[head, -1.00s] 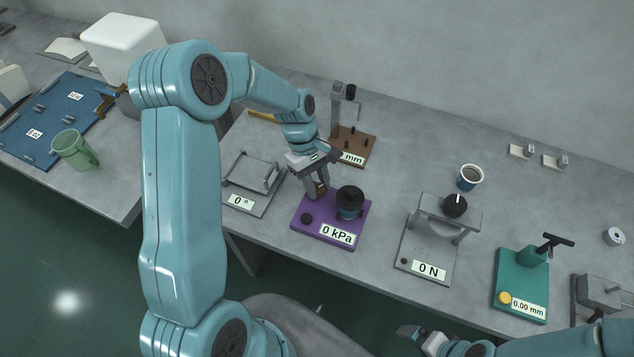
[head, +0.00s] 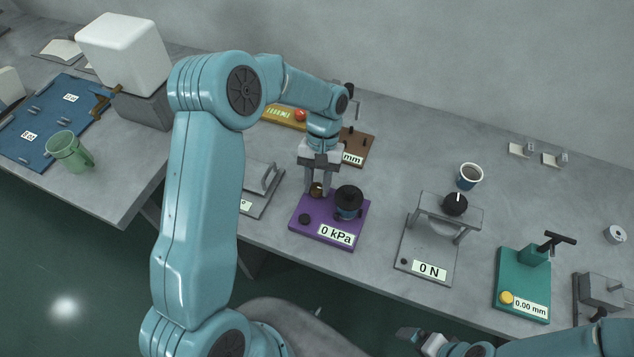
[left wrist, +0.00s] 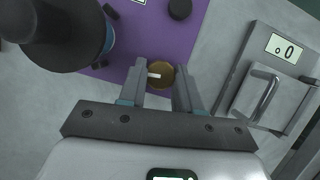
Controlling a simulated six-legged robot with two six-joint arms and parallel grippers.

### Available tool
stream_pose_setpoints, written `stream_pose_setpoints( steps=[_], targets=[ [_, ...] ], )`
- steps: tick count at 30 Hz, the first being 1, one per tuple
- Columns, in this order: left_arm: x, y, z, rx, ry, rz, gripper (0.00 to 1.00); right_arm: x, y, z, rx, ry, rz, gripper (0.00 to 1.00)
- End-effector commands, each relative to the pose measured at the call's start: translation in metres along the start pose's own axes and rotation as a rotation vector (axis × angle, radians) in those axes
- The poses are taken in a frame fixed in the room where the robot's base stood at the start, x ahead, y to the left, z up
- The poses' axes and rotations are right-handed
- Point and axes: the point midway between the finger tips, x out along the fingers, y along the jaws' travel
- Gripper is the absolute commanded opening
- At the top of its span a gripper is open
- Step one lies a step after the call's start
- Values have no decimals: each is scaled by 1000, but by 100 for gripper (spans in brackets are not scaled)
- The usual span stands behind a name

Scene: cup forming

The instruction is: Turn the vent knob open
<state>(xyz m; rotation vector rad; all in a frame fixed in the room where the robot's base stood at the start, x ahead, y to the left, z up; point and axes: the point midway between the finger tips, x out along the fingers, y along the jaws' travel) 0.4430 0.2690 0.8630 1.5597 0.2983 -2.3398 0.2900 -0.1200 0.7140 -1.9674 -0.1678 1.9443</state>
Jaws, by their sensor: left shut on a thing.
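The vent knob (head: 316,190) is a small brass knob at the back left of the purple base (head: 338,207), left of a black round-topped pot (head: 349,198). My left gripper (head: 319,187) reaches down from above and is shut on the knob. In the left wrist view the knob (left wrist: 160,74) sits between the two fingers (left wrist: 160,68), its white mark lying roughly crosswise. The base's display reads 0 kPa. My right gripper (head: 420,340) shows at the bottom edge, away from the base; its jaws are not clear.
A grey fixture (head: 263,190) stands close left of the purple base, partly hidden by my arm. A brown-based gauge (head: 358,145) is behind.

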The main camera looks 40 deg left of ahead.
Motion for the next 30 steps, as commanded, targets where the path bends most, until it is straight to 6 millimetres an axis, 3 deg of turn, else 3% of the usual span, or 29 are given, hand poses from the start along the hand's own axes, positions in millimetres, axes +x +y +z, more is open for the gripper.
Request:
stream_pose_setpoints(
  steps=[10, 26, 27, 29, 30],
  targets=[
    [-3, 1, -2, 124, 10, -51, 3, 2, 1, 0, 0, 0, 0, 100],
    [-4, 1, -2, 146, 11, -60, 3, 2, 1, 0, 0, 0, 0, 100],
    [-4, 1, -2, 146, 11, -60, 36, 2, 1, 0, 0, 0, 0, 100],
    [-3, 1, -1, 146, 10, -60, 56, 2, 1, 0, 0, 0, 0, 100],
    [-3, 1, -1, 146, 9, -60, 59, 2, 1, 0, 0, 0, 0, 100]
  ],
)
